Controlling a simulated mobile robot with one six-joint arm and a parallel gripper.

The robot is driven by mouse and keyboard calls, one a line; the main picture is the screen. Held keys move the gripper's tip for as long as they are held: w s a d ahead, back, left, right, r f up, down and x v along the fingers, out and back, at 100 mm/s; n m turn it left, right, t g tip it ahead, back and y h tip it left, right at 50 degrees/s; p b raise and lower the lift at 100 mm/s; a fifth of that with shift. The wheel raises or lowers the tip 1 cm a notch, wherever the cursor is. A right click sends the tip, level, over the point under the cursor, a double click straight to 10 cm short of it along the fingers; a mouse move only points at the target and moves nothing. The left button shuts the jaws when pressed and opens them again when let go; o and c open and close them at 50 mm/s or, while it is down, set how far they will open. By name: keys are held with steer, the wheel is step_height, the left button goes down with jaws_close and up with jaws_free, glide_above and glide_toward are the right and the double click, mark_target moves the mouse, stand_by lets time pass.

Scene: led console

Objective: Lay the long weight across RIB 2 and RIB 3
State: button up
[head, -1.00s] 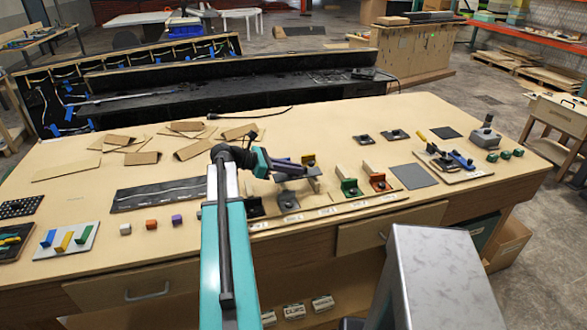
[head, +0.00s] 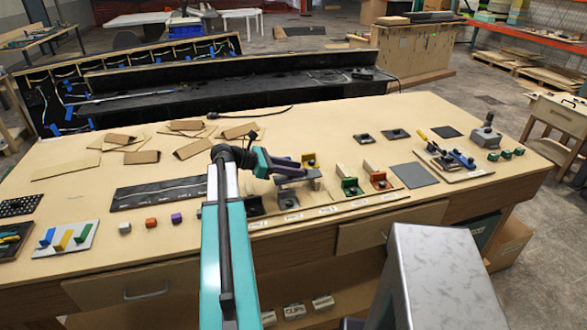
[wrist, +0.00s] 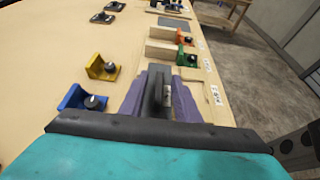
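My gripper (head: 290,166) reaches over the front middle of the workbench. In the wrist view its two purple fingers (wrist: 158,98) stand either side of a dark grey bar, which I take to be the long weight (wrist: 156,90). The bar (head: 300,178) shows as a grey strip below the fingers in the head view. It lies left of the green bracket (head: 350,187) and its wooden block (head: 343,170). The orange bracket (head: 380,182) with another wooden block (head: 369,166) stands further right. I cannot read the rib labels or tell whether the bar touches a rib.
A yellow bracket (wrist: 101,67) and a blue bracket (wrist: 82,98) stand left of the fingers in the wrist view. A grey pad (head: 411,176) lies right of the orange bracket.

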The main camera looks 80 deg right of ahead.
steer(key=shift+r, duration=0.25)
steer(key=shift+w+r+p, duration=0.1)
steer(key=shift+r+p, duration=0.4)
steer(key=shift+p, duration=0.25)
steer(key=b+v, duration=0.4)
steer(key=v, duration=0.8)
steer(key=shift+f, duration=0.2)
